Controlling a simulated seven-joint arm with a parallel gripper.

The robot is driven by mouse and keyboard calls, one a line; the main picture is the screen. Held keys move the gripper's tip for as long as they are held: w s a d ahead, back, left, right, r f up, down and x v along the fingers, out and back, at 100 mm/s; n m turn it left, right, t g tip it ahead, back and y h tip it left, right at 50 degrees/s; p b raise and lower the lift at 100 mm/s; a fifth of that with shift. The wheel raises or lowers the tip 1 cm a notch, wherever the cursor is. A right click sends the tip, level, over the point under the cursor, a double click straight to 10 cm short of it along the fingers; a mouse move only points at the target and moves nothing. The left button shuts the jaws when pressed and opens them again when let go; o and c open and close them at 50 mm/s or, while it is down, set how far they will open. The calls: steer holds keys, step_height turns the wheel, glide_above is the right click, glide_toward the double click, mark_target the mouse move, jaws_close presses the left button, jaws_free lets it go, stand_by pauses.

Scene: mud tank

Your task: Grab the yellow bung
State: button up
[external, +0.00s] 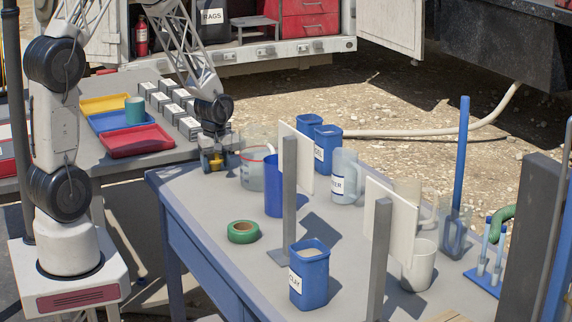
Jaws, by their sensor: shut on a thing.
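The yellow bung (207,163) is small in the external view, at the far left corner of the blue-edged table. My gripper (215,158) points down and is shut on the bung. The fingers hide part of the bung. I cannot tell whether the bung touches the tabletop or hangs just above it.
A clear beaker with a red rim (252,170) and a blue cup (274,190) stand right of my gripper. Green tape (243,232) lies nearer. White upright panels (386,222), a blue tub (309,275) and a jug (345,178) crowd the right. Trays (137,141) sit left.

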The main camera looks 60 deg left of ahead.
steer(key=shift+r, duration=0.8)
step_height(320, 180, up, 2)
steer(key=s+d, duration=0.1)
steer(key=s, duration=0.4)
steer(key=s+d, duration=0.2)
steer(key=s, duration=0.3)
steer(key=s+d+r, duration=0.1)
steer(key=s+d, duration=0.1)
steer(key=s, duration=0.3)
steer(key=shift+d+r, duration=0.1)
steer(key=shift+d, duration=0.05)
